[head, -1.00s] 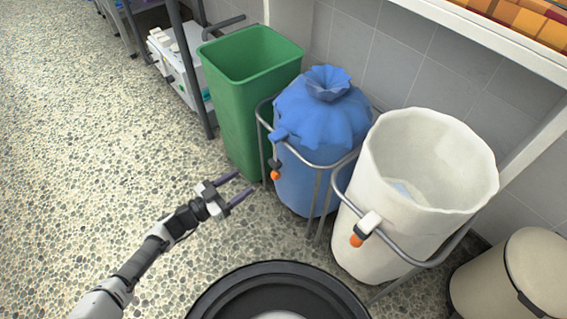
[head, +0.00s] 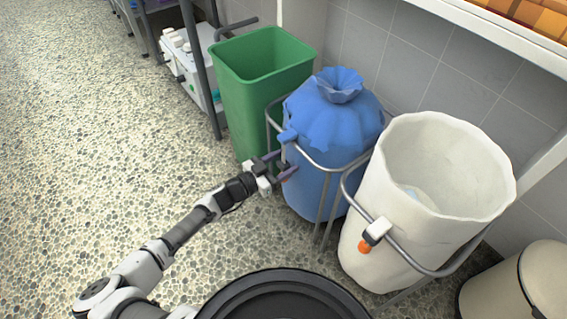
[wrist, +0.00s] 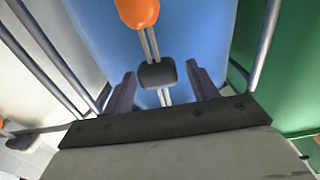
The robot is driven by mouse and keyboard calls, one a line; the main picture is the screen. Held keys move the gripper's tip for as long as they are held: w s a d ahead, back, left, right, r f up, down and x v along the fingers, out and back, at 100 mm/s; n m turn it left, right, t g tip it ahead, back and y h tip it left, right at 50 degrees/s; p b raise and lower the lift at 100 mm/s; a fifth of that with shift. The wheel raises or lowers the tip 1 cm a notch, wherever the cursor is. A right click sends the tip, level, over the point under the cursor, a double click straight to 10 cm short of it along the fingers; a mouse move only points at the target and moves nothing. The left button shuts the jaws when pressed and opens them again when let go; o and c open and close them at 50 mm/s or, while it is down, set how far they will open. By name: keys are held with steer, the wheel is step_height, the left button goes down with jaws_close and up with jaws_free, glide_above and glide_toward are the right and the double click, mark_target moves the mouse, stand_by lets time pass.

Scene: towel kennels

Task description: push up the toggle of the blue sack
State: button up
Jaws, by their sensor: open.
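The blue sack (head: 330,118) hangs in a grey metal stand, its top gathered shut. Its toggle is a dark block (wrist: 158,74) on a pale double cord, seen large in the wrist view. An orange end piece (wrist: 138,12) hangs on the same cord, at the top edge of that view. My gripper (head: 281,165) is at the front of the blue sack, and its fingers mostly hide the toggle in the head view. In the wrist view the open fingers (wrist: 160,88) stand on either side of the toggle, with gaps showing; it is not gripped.
A green bin (head: 262,90) stands close left of the blue sack. An open white sack (head: 400,235) with its own orange-ended toggle hangs in a stand on the right. Stand tubes (head: 325,205) run close to my gripper. The floor on the left is clear.

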mark_target(294, 148)
steer(key=shift+w+d, duration=0.1)
steer(key=shift+d, duration=0.05)
jaws_close()
steer(key=shift+r+p, duration=2.15)
steer(key=shift+p, duration=0.05)
jaws_free()
